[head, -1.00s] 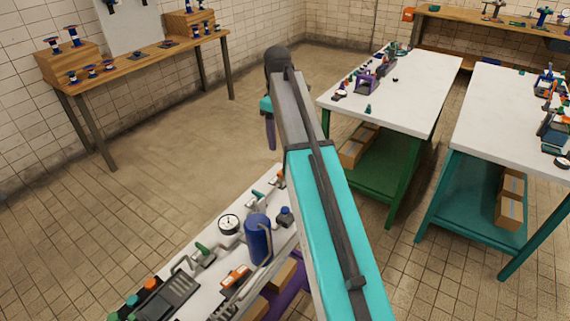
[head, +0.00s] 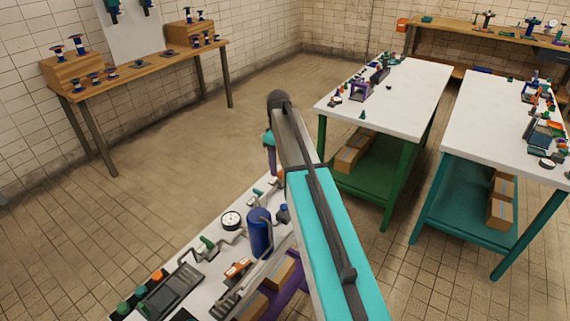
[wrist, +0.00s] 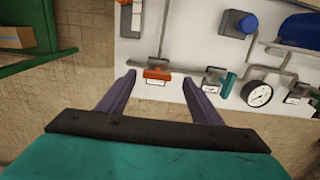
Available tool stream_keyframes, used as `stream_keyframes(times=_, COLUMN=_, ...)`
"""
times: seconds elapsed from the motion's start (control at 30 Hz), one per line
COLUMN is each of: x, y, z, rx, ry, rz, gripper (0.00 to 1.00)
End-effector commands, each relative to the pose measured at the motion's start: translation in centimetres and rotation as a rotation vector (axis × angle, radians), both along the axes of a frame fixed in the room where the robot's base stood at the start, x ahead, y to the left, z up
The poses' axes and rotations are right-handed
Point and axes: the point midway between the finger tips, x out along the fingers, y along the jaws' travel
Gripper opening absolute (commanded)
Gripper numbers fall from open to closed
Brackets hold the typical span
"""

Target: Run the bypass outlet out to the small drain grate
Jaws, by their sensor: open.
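The near white bench (head: 205,278) carries a pipe rig with a blue tank (head: 260,233) and a round gauge (head: 231,220). In the wrist view, an orange valve handle (wrist: 157,75) sits on a pipe with a small label below it. A teal handle (wrist: 227,86) and the gauge (wrist: 257,94) are to its right. My gripper (wrist: 159,77) is open and empty, its purple fingers left and right of the orange handle in the picture; contact cannot be told. In the head view my arm hides most of the gripper. I cannot pick out the bypass outlet or drain grate.
A green-legged table (head: 394,95) and a teal-legged table (head: 515,123) stand right, with boxes on their lower shelves. A wooden bench (head: 140,68) lines the left wall. Open floor (head: 150,165) lies between it and the near bench.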

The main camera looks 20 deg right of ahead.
Motion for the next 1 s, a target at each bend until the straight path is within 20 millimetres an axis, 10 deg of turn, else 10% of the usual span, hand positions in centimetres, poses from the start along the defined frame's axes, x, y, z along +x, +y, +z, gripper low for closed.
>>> stream_keyframes(times=0.6, x=0.7, y=-0.3, z=-2.6, rx=0.004, ry=0.008, rz=0.001, gripper=0.59)
stream_keyframes(times=0.87, x=0.7, y=-0.2, z=-2.6, rx=0.004, ry=0.008, rz=0.002, gripper=0.18)
stream_keyframes(times=1.0, x=0.7, y=-0.1, z=-2.6, rx=0.006, ry=0.009, rz=0.000, gripper=0.18)
